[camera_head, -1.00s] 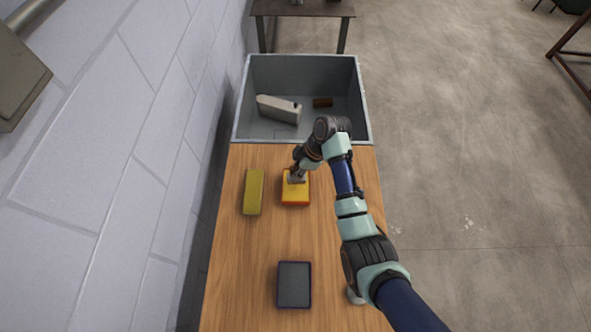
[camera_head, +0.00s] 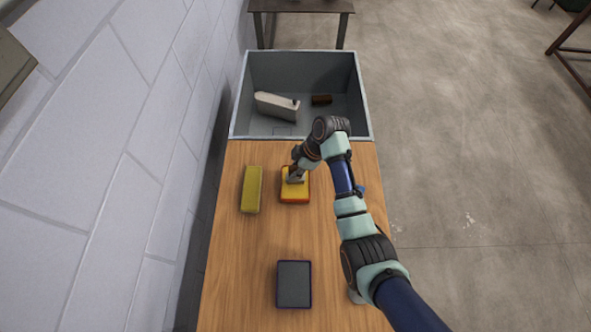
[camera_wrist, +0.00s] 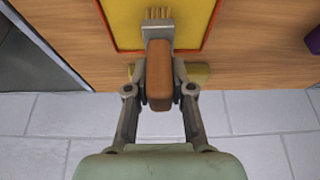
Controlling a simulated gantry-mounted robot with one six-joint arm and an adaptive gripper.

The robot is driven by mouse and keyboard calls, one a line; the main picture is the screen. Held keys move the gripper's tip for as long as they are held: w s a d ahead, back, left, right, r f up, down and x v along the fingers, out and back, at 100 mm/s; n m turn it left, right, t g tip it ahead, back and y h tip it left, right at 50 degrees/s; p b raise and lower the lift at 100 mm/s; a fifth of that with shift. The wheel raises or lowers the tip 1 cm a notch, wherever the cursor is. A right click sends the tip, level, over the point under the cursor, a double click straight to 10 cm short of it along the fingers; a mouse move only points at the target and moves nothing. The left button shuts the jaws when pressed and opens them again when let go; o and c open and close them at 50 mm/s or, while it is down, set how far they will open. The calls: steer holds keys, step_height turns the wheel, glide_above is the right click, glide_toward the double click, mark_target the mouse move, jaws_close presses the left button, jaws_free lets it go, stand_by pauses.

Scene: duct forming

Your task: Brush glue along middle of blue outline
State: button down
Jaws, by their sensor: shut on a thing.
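My gripper (camera_wrist: 160,82) is shut on a brush with a brown wooden handle (camera_wrist: 160,68). Its metal band and pale bristles (camera_wrist: 160,13) point over a yellow panel (camera_wrist: 125,20) with an orange-red border. In the head view my gripper (camera_head: 295,178) is over that orange-bordered panel (camera_head: 296,196); whether the bristles touch it I cannot tell. A dark grey rectangle with a dark blue outline (camera_head: 294,284) lies nearer on the table, apart from the brush. A bluish-purple edge (camera_wrist: 314,39) shows at the right of the wrist view.
A yellow-olive block (camera_head: 252,189) lies left of the orange-bordered panel. A grey bin (camera_head: 234,105) at the table's far end holds a pale canister-like object (camera_head: 277,106) and a small brown block (camera_head: 321,100). The wooden table (camera_head: 250,240) is clear between the panels. A wall stands left.

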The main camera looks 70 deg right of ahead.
steer(key=shift+f, duration=0.6)
stand_by(1.4)
steer(key=shift+r, duration=0.1)
step_height(320, 180, up, 7)
steer(key=p, duration=0.6)
steer(key=shift+r+p, duration=0.1)
steer(key=shift+p, duration=0.3)
steer(key=shift+w, duration=0.1)
